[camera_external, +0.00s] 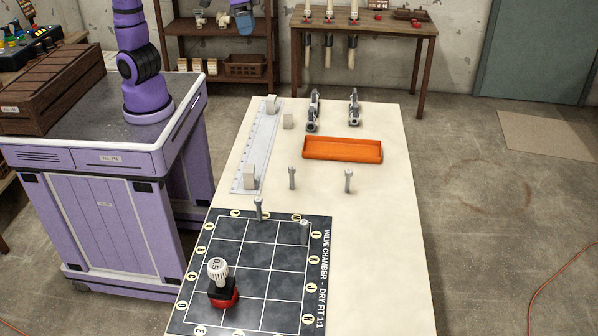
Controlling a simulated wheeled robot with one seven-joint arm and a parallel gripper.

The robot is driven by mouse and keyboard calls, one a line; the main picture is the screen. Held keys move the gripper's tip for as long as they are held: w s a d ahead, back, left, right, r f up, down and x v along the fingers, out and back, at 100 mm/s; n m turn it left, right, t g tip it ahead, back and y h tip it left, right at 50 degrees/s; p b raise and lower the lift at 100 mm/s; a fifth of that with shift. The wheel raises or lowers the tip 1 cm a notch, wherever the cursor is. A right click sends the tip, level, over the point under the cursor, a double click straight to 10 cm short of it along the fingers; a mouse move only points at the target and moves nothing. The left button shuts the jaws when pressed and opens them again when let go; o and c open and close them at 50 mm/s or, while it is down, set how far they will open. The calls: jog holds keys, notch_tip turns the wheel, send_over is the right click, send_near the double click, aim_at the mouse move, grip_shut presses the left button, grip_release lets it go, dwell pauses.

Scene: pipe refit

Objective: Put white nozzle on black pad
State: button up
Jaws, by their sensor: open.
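A white, ribbed, knob-like piece (217,268) marked 0.5 stands upright on a black block (222,287) with a red rounded base (226,300). This may be the white nozzle; I cannot tell for sure. The stack is on the black gridded mat (257,284) lettered "VALVE CHAMBER - DRY FIT 1:1", in its lower left part. No other black pad is clear. My purple arm rises from the cart at upper left and leaves the top edge. A bluish part of it shows at the top, far from the stack, with no gripper fingers visible.
An orange tray (342,149) lies empty on the pale table (381,240). Several grey upright pins (348,181) stand between tray and mat. A pale rail (262,140) with blocks runs along the left. Two dark metal fittings (313,110) (354,107) stand behind the tray. The table's right side is clear.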

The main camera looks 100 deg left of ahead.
jog(key=s+a+f+t+y, duration=0.1)
jog(key=s+a, duration=0.7)
jog(key=s, duration=0.3)
jog(key=s+a+f+m+t+y, duration=0.1)
jog(key=s+a, duration=0.8)
jog(key=s, duration=0.3)
jog(key=shift+a+f+m+t, duration=0.25)
jog(key=shift+m+t, duration=0.05)
jog(key=shift+t, duration=0.1)
